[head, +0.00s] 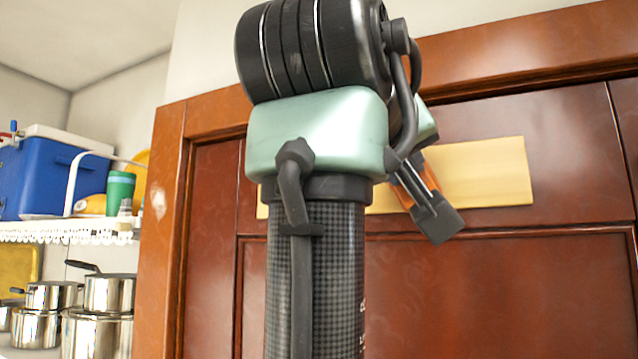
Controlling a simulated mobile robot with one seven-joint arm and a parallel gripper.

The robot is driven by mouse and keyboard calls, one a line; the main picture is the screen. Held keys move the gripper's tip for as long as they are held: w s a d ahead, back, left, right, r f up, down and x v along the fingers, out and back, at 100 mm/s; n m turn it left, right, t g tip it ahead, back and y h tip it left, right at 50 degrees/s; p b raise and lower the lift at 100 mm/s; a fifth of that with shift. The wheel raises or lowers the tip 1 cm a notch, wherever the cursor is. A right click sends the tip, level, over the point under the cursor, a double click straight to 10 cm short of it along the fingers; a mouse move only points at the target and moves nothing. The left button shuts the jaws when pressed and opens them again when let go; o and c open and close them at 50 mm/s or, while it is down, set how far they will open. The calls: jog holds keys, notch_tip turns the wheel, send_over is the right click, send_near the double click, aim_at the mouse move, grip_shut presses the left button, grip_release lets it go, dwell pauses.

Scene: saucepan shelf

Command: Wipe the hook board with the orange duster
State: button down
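The hook board (485,172) is a pale yellow wooden strip fixed flat across the reddish-brown door; no hooks show on its visible part. My arm covers its middle and most of its left end. My gripper (436,218) is partly hidden behind my arm and points down to the right, in front of the board's lower edge. A narrow orange piece (428,170) shows along the gripper. I cannot tell whether it is the duster or part of the gripper, nor whether the gripper touches the board. The finger gap is not clear.
At left, a white shelf (60,236) holds a blue cooler (45,178), a green cup (119,190) and a small bottle. Stacked steel saucepans (108,294) stand below it. The door frame (163,220) stands between shelf and door. The door right of my arm is clear.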

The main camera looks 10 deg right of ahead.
jog(key=shift+x, duration=0.95)
jog(key=shift+s, duration=0.1)
jog(key=shift+s+d, duration=0.5)
jog(key=shift+d, duration=0.4)
jog(key=shift+s+d, duration=0.55)
jog(key=shift+d, duration=0.3)
jog(key=shift+w+a+p, duration=0.15)
jog(key=shift+w+a, duration=0.45)
jog(key=shift+a, duration=0.3)
jog(key=shift+w+a+p, duration=0.15)
jog(key=shift+w+a, duration=0.45)
jog(key=shift+a, duration=0.3)
jog(key=shift+s, duration=0.1)
jog(key=shift+b+v, duration=1.2)
jog(key=shift+v, duration=1.7)
